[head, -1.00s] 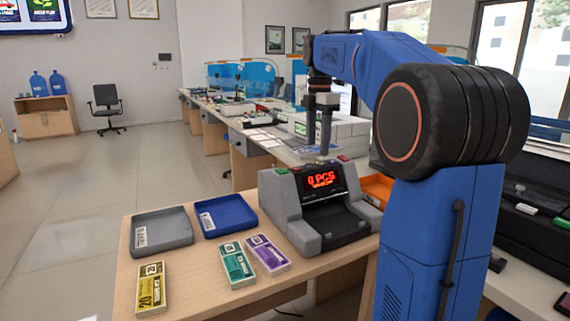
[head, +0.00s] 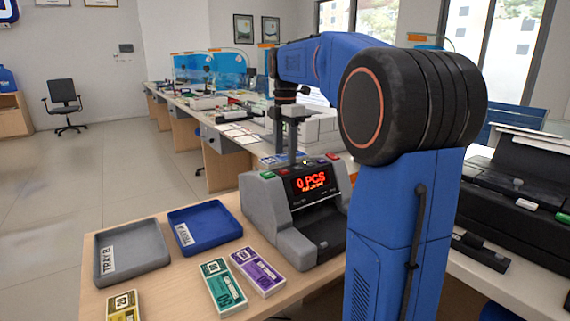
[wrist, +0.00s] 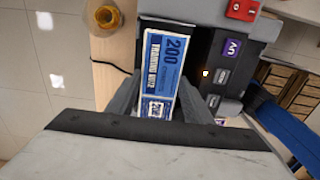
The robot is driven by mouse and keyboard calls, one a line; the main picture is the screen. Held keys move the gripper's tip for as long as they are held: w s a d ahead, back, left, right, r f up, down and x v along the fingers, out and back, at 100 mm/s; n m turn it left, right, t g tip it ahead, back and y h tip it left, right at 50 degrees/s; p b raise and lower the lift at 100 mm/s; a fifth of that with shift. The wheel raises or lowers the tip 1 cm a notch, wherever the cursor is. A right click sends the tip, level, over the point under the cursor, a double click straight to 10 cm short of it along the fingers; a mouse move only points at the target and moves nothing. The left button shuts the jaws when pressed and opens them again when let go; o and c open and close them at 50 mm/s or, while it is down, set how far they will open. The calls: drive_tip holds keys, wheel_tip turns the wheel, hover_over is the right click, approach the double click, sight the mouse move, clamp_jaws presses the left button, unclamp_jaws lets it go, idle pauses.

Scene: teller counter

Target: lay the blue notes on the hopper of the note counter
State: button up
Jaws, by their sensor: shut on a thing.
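My gripper (head: 290,150) is shut on the blue notes (wrist: 165,62), a banded stack marked 200. The notes stick out lengthwise between my fingers in the wrist view. In the head view only a small bluish part of them (head: 275,159) shows behind the counter's top. The grey note counter (head: 262,205) stands on the desk with a red "0 PCS" display. My gripper is above its far side. In the wrist view the counter's dark panel (wrist: 207,75) is right beside the notes. I cannot tell whether the notes touch the counter; its hopper is not clearly seen.
On the desk are a grey tray (head: 153,257), a blue tray (head: 210,228), green notes (head: 222,285), purple notes (head: 258,270) and yellow notes (head: 122,308). A round amber thing (wrist: 103,17) is left of the counter in the wrist view.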

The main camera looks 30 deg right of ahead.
sight(285, 156)
drive_tip(key=shift+f, duration=1.95)
drive_tip(key=shift+f, duration=0.1)
drive_tip(key=o, duration=1)
drive_tip(key=shift+o, duration=0.2)
wheel_tip(285, 156, up, 12)
drive_tip(key=shift+s, duration=0.1)
